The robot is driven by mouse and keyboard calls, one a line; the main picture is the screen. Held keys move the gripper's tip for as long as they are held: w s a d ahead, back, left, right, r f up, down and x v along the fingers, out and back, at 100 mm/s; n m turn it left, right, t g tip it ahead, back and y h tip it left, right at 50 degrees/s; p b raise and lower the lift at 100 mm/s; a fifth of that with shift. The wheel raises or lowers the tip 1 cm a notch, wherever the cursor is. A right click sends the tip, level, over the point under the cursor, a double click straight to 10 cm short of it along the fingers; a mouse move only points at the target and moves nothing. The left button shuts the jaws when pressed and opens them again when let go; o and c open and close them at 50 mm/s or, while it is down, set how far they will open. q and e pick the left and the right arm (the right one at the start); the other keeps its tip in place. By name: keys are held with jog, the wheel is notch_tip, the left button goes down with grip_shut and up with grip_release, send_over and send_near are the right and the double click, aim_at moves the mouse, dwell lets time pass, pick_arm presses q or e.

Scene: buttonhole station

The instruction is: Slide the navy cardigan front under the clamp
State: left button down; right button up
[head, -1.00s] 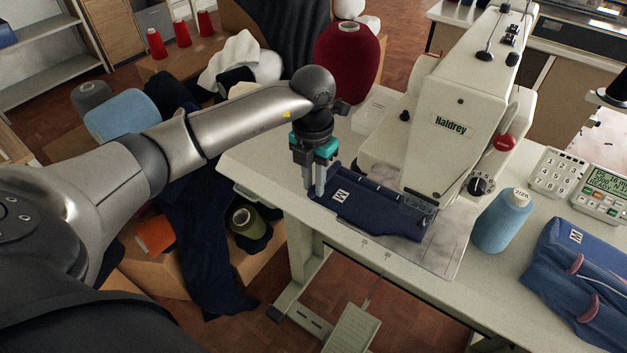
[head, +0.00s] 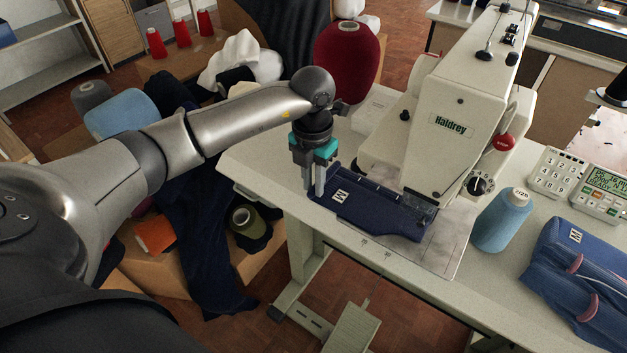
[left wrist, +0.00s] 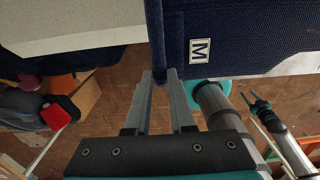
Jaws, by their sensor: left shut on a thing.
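The navy cardigan front (head: 375,209) lies flat on the machine table, with a white M label near its left end. Its right end reaches the clear clamp (head: 419,203) below the machine head; whether it lies fully beneath the clamp is hard to tell. My left gripper (head: 315,191) points down at the left end and is shut on the fabric edge. In the left wrist view the fingertips (left wrist: 167,75) pinch the navy fabric (left wrist: 255,35) left of the label. Another gripper (left wrist: 258,98), apparently my right one, shows small in that view, low and away from the cloth.
The cream Haldrey machine (head: 460,120) stands over the right end of the cloth. A blue thread cone (head: 503,220), a keypad (head: 557,172) and a folded blue cardigan (head: 580,275) are to the right. A maroon cone (head: 346,65) stands behind my gripper.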

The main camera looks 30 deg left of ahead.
dwell(0.4)
pick_arm(q)
jog(key=c, duration=0.7)
grip_release()
jog(key=shift+f, duration=0.1)
notch_tip(320, 180, up, 15)
jog(key=p, duration=0.1)
